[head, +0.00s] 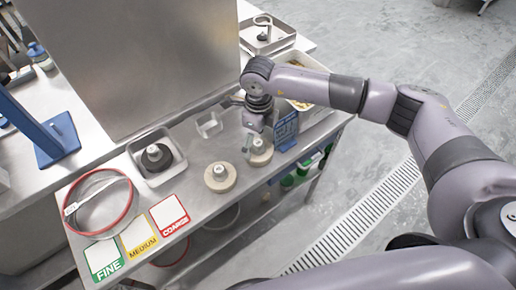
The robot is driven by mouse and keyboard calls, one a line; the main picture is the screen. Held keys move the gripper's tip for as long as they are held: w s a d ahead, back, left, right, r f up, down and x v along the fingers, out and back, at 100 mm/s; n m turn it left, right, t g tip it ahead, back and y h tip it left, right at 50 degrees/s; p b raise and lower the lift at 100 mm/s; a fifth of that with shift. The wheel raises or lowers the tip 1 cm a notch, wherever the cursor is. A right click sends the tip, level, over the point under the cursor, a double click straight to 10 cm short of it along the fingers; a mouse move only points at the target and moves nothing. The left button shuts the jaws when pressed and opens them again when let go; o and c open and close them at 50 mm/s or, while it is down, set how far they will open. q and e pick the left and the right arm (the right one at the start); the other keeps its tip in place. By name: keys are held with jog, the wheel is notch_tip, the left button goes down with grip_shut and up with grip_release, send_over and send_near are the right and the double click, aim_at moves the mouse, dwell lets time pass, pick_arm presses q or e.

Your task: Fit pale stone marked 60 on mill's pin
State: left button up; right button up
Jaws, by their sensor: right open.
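A pale round stone (220,178) with a light knob on top lies on the steel bench, right of the middle. A second pale knobbed stone (261,158) lies just right of and behind it, partly hidden by my gripper. No number is readable on either. My right gripper (247,152) points down over the second stone, open, its fingertips close to the knob; I cannot tell whether they touch it. A dark stone (156,157) with a grey knob sits in a small metal tray (172,174) to the left. I cannot make out the mill's pin. My left gripper is out of view.
Cards marked FINE (104,259), MEDIUM (139,236) and COARSE (169,214) lie along the front edge. A red-rimmed sieve (130,205) is at left. A blue sign (286,131) stands close right of my gripper. A tall steel panel (140,60) rises behind.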

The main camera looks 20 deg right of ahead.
aim_at(258, 142)
notch_tip(258, 142, down, 4)
jog(key=shift+w+f+p, duration=0.1)
jog(key=shift+f+p, duration=0.05)
jog(key=shift+p, duration=0.45)
jog(key=shift+c, duration=0.3)
jog(key=c, duration=1.7)
